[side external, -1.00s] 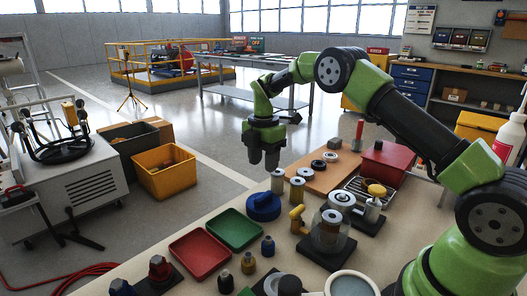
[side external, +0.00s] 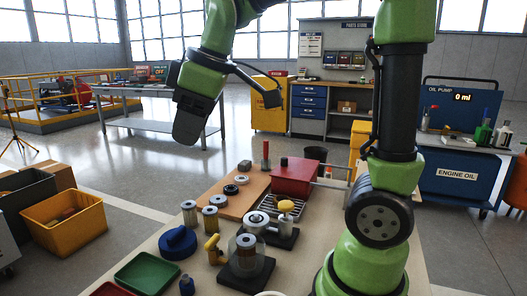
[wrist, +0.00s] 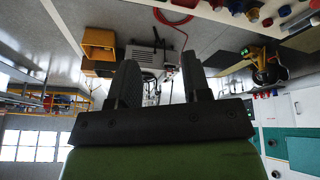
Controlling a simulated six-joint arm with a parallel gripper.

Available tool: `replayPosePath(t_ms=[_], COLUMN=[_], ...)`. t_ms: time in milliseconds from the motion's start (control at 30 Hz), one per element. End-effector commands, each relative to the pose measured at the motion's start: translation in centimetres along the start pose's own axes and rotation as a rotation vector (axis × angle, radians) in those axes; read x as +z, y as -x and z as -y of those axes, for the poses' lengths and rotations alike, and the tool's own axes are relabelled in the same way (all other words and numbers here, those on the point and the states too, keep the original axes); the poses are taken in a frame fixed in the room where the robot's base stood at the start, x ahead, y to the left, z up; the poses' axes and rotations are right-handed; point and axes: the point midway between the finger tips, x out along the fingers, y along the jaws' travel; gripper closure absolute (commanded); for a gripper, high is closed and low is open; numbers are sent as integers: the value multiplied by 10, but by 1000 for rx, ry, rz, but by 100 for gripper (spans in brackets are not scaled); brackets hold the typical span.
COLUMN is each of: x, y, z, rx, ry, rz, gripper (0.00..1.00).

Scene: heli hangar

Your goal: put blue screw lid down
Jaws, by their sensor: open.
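The blue screw lid (side external: 178,243), a round disc with a raised grip on top, rests on the workbench (side external: 130,250) in the side view. It lies left of the metal cylinders and behind the green tray. My gripper (side external: 187,140) is high above the bench, well clear of the lid, with its dark end pointing down. In the wrist view, my gripper (wrist: 160,80) has its two dark fingers apart with nothing between them. I cannot make out the blue lid in the wrist view.
A green tray (side external: 147,272) lies at the front left. Metal cylinders (side external: 190,213), a yellow-handled part (side external: 213,248) and a glass jar on a black base (side external: 247,262) stand right of the lid. A red box (side external: 295,178) is at the back.

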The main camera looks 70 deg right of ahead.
Motion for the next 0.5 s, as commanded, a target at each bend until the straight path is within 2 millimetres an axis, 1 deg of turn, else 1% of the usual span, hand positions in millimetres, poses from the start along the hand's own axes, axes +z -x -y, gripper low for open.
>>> replayPosePath(t_ms=[33, 100, 200, 300, 400, 500], x=[14, 33, 60, 82, 96, 102], y=[13, 24, 32, 33, 31, 30], z=[14, 31, 52, 67, 76, 80], rx=[6, 1, -18, -43, -65, -77], ry=[-96, -250, -452, -611, -720, -776], rz=[-43, -94, -161, -210, -240, -256], gripper=[56, 56, 56, 56, 56, 56])
